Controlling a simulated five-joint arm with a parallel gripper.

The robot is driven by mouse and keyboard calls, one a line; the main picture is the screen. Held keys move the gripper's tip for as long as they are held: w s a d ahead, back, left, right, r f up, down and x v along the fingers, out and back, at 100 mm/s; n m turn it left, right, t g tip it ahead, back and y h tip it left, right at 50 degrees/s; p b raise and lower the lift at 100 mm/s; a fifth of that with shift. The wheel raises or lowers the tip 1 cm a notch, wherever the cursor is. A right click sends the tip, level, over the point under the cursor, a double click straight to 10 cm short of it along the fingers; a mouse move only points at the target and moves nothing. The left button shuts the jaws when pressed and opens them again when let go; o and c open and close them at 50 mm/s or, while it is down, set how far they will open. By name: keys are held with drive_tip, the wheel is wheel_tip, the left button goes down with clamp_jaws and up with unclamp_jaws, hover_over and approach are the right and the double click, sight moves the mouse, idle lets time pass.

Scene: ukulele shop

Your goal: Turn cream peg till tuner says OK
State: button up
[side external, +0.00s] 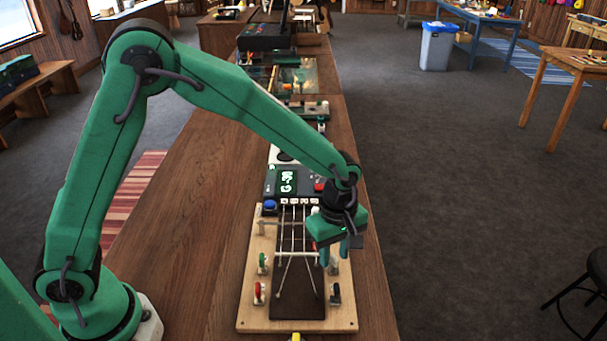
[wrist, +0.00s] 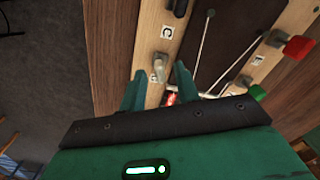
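The cream peg (wrist: 160,68) stands on the wooden board's edge in the wrist view, below a letter label. My gripper (wrist: 159,80) is open, with one finger on each side of the peg near the fingertips; contact is not visible. In the side external view my gripper (side external: 338,252) is low over the board's right side and mostly hides the cream peg. The tuner (side external: 288,182) stands behind the board. Its lit green characters look like "G -30"; I see no OK.
The wooden board (side external: 248,312) also bears a black peg (side external: 335,294), a red peg (side external: 259,292) and a green peg (side external: 263,262). Strings run over its dark middle. A blue knob (side external: 270,206) sits near the tuner. The bench (side external: 185,240) is clear to the left.

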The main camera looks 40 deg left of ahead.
sight(335, 257)
drive_tip(key=shift+r, duration=0.1)
wheel_tip(335, 257, up, 7)
drive_tip(key=shift+r, duration=0.35)
idle(0.3)
drive_tip(key=shift+a, duration=0.1)
drive_tip(key=shift+s+a+r, duration=0.1)
drive_tip(key=shift+a+r, duration=0.05)
drive_tip(key=shift+r, duration=0.1)
drive_tip(key=s+a+r+m+t, duration=0.2)
drive_tip(key=s+a+r+m, duration=0.3)
drive_tip(key=s+a+m, duration=0.2)
drive_tip(key=s+a+r+m+t, duration=0.3)
drive_tip(key=s+a+r+m, duration=0.3)
drive_tip(key=s+a, duration=0.4)
drive_tip(key=shift+s+m+t, duration=0.3)
drive_tip(key=shift+s+m, duration=0.4)
drive_tip(key=shift+m, duration=0.1)
